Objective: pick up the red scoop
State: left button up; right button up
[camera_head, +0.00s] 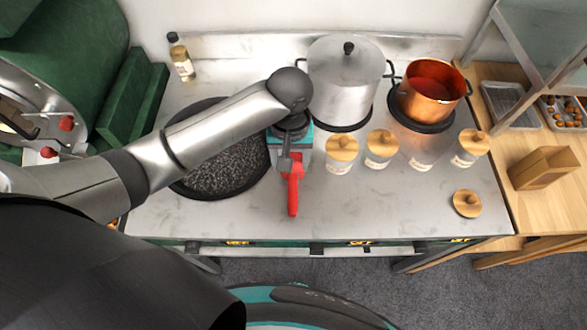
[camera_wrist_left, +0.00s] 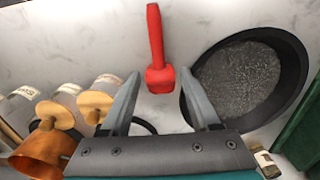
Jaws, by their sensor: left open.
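The red scoop (camera_head: 293,190) lies on the metal worktop, right of the black pan, with its handle toward the front edge. In the left wrist view the red scoop (camera_wrist_left: 156,40) shows its handle pointing away and its wider end nearest the fingers. My left gripper (camera_head: 290,163) hangs above the scoop's wider end and hides part of it in the head view. In the left wrist view my left gripper (camera_wrist_left: 160,74) is open, with one finger on each side of the wider end. I cannot tell whether they touch. My right gripper is not in view.
The black pan (camera_head: 182,189) with dark contents lies left of the scoop. Jars with wooden lids (camera_head: 341,149) stand to its right. A steel pot (camera_head: 343,85) and a copper pot (camera_head: 430,90) stand behind. The worktop in front of the jars is mostly clear.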

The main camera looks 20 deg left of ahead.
pick_arm(q)
send_over(293, 184)
jog(key=f, duration=0.4)
jog(key=shift+s+a+f, duration=0.1)
jog(key=shift+a+f, duration=0.1)
jog(key=shift+f+b, duration=0.3)
jog(key=shift+f, duration=0.1)
notch_tip(293, 184, down, 5)
jog(key=shift+d+r+b, duration=0.1)
jog(key=shift+d+b, duration=0.05)
jog(key=shift+b, duration=0.25)
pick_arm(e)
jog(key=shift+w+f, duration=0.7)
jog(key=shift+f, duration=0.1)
pick_arm(q)
jog(key=shift+c, duration=0.3)
grip_shut()
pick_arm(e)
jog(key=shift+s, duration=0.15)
